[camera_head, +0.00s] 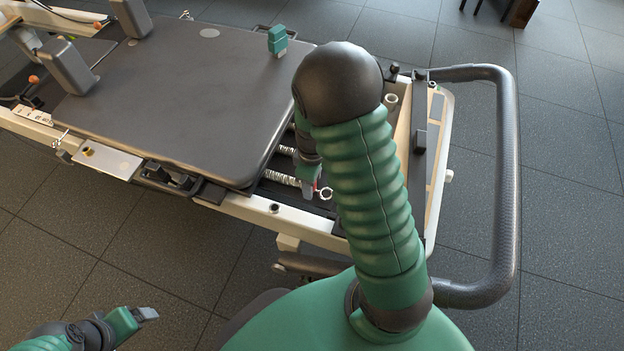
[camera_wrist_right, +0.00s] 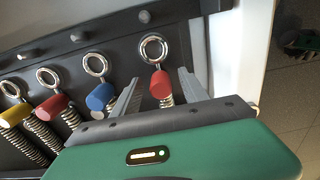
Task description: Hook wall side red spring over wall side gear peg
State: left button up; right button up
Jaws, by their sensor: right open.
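A red-capped spring (camera_wrist_right: 160,85) with a metal ring (camera_wrist_right: 153,48) lies between the two fingers of my right gripper (camera_wrist_right: 158,78) in the right wrist view. The fingers are apart on either side of the cap. In the head view my right gripper (camera_head: 308,188) points down beside a ring (camera_head: 326,194) at the near frame rail. A second red-capped spring (camera_wrist_right: 52,106) lies further left. Which red spring is the wall side one, I cannot tell. Short pegs, one of them (camera_wrist_right: 144,16) near the gripped-at ring, stand on the dark bar. My left gripper (camera_head: 146,314) is low at the left, away from the springs.
A blue-capped spring (camera_wrist_right: 101,97) is left of the right gripper, with a yellow-capped spring (camera_wrist_right: 14,115) at the far left. The dark carriage (camera_head: 180,90) lies left of the springs. A dark curved handle (camera_head: 508,180) stands at right. Open floor surrounds the reformer.

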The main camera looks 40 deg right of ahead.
jog(key=shift+c, duration=0.3)
grip_shut()
dwell(0.4)
jog(key=shift+r, duration=0.1)
dwell(1.2)
